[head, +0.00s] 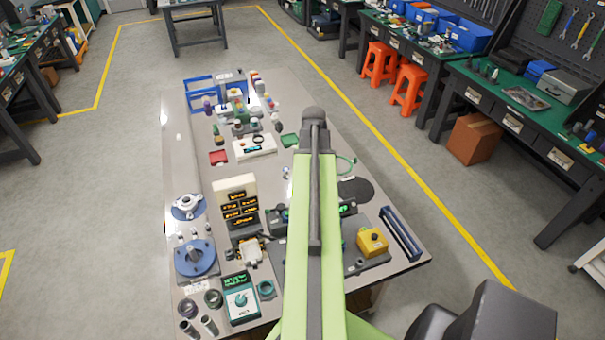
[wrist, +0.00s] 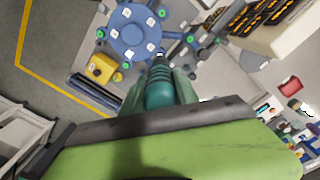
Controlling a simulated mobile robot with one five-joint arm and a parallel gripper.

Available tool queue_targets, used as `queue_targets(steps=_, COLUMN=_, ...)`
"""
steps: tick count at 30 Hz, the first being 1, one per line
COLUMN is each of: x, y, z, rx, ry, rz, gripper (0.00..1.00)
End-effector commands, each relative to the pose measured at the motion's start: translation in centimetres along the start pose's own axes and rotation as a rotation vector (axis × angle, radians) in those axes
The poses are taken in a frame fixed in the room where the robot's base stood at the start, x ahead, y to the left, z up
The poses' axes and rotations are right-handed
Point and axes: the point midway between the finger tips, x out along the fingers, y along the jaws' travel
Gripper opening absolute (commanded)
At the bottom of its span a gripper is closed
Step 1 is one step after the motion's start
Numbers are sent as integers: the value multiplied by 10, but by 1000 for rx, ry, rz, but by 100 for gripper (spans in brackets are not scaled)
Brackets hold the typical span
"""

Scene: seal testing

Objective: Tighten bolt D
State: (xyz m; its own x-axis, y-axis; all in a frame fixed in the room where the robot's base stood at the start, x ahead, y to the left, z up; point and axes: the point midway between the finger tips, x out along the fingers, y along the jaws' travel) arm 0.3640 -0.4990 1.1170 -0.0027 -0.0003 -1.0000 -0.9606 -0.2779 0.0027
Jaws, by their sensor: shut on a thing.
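In the wrist view my gripper (wrist: 159,94) is shut on a teal driver-like tool (wrist: 159,82), whose dark tip points away from me. Beyond the tip is a round blue flange (wrist: 133,32) with white label tags and bolts around its rim. The tip appears near the flange's lower-right edge, but I cannot tell whether it touches a bolt. The labels are too small to read, so I cannot tell which bolt is D. In the head view my arm hides this flange and my gripper.
A yellow button box (wrist: 103,68) and dark blue rack (wrist: 96,93) stand beside the flange. In the head view, another blue flange (head: 195,257), a lit display panel (head: 237,203) and a teal meter (head: 240,300) crowd the table's left side. Bare tabletop (head: 185,150) shows at far left.

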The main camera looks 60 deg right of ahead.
Motion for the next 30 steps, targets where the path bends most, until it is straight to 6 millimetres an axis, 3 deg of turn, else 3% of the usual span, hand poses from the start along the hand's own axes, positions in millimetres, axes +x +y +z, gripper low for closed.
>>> queue_targets(steps=5, x=6, y=0, z=0, rx=-1, ry=0, rz=0, gripper=0)
queue_targets(steps=18, x=49, y=5, z=-3, rx=8, ry=0, rz=0, gripper=0)
queue_targets(steps=30, x=50, y=6, z=-3, rx=10, ry=0, rz=0, gripper=0)
